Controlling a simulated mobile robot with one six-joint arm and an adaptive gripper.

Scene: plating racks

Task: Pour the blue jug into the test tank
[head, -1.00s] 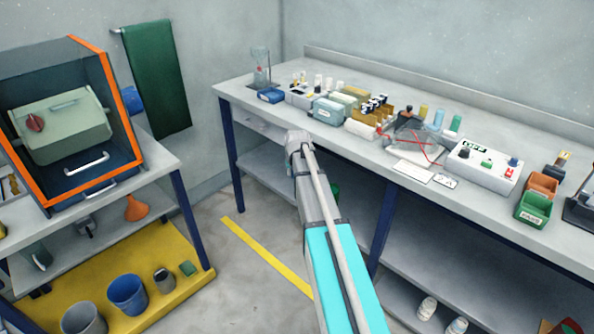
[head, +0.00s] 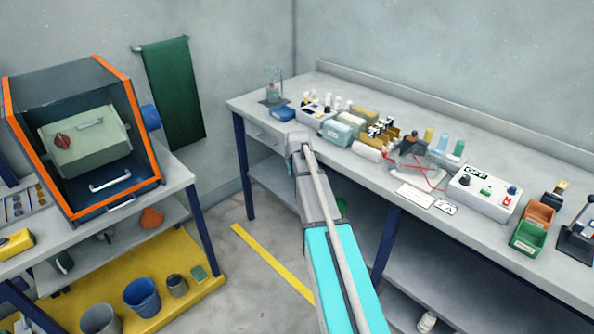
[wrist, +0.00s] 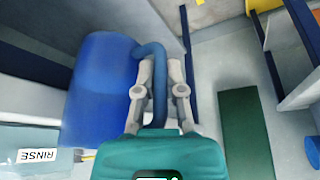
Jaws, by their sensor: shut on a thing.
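In the wrist view the blue jug (wrist: 98,98) is at the left, with its curved handle running to its right. My gripper (wrist: 161,62) is shut on that handle, one finger on each side. The jug's opening and contents do not show. A pale, see-through container with a RINSE label (wrist: 38,155) is at the lower left, partly cut off by the frame edge. I cannot tell which vessel is the test tank. In the head view my arm hides the gripper and the jug.
A long bench (head: 240,103) carries bottles, boxes and a clear vessel (head: 272,92). An orange-edged cabinet (head: 140,95) stands on the left table. Buckets sit on the yellow lower shelf (head: 205,285). Open floor lies between the benches. A green towel (head: 174,95) hangs on the wall.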

